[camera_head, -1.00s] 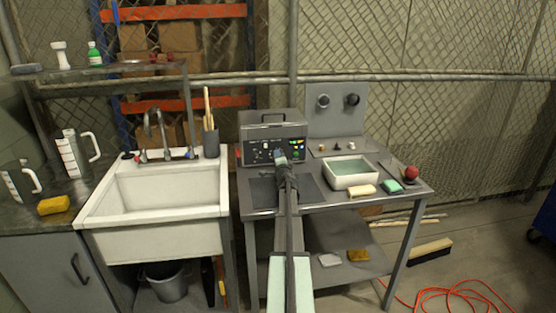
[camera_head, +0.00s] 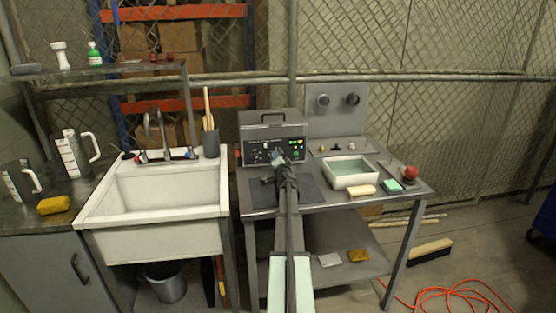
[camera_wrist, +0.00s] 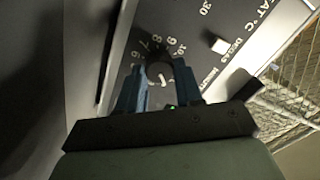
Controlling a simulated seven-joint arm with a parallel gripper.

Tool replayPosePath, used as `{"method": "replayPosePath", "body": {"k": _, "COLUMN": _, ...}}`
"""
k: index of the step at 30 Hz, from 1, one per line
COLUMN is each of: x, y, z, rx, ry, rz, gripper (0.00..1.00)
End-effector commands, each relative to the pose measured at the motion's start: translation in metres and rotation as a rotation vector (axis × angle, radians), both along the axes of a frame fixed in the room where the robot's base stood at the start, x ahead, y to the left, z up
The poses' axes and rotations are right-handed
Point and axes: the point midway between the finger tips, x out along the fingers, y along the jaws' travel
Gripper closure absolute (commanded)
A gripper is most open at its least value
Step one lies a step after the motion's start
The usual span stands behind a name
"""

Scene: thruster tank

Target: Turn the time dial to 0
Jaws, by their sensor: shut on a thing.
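The time dial (camera_wrist: 158,72) is a dark round knob on the grey front panel of the tank's control box (camera_head: 256,128). Numbers from about 6 to 10 show around its far side in the wrist view. A short white mark shows on the knob; the number it points to cannot be told. My gripper (camera_wrist: 160,80) has its two blue fingers on either side of the knob, shut on it. In the head view my gripper (camera_head: 277,157) is at the lower middle of the panel and hides the dial.
A white switch (camera_wrist: 220,45) sits beside the dial, near the heat scale. On the same table, a white basin of liquid (camera_head: 350,182), sponges (camera_head: 391,185) and a red ball-like thing (camera_head: 411,172) stand to the right. A sink (camera_head: 155,190) is at left.

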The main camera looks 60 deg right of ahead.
Motion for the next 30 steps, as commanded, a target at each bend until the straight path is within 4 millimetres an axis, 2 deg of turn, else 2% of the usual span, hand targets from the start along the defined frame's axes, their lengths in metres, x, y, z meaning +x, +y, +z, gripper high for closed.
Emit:
{"method": "replayPosePath", "body": {"k": 7, "x": 0.001, "y": 0.001, "z": 0.0, "rx": 0.0, "ry": 0.0, "rz": 0.003, "gripper": 0.95}}
{"method": "replayPosePath", "body": {"k": 8, "x": 0.001, "y": 0.001, "z": 0.0, "rx": 0.0, "ry": 0.0, "rz": 0.003, "gripper": 0.62}}
{"method": "replayPosePath", "body": {"k": 15, "x": 0.0, "y": 0.0, "z": 0.0, "rx": 0.001, "ry": -0.001, "rz": 0.001, "gripper": 0.39}}
{"method": "replayPosePath", "body": {"k": 25, "x": -0.001, "y": 0.002, "z": 0.0, "rx": 0.001, "ry": -0.001, "rz": 0.0, "gripper": 0.39}}
{"method": "replayPosePath", "body": {"k": 30, "x": -0.01, "y": 0.01, "z": 0.0, "rx": 0.001, "ry": -0.001, "rz": 0.0, "gripper": 0.39}}
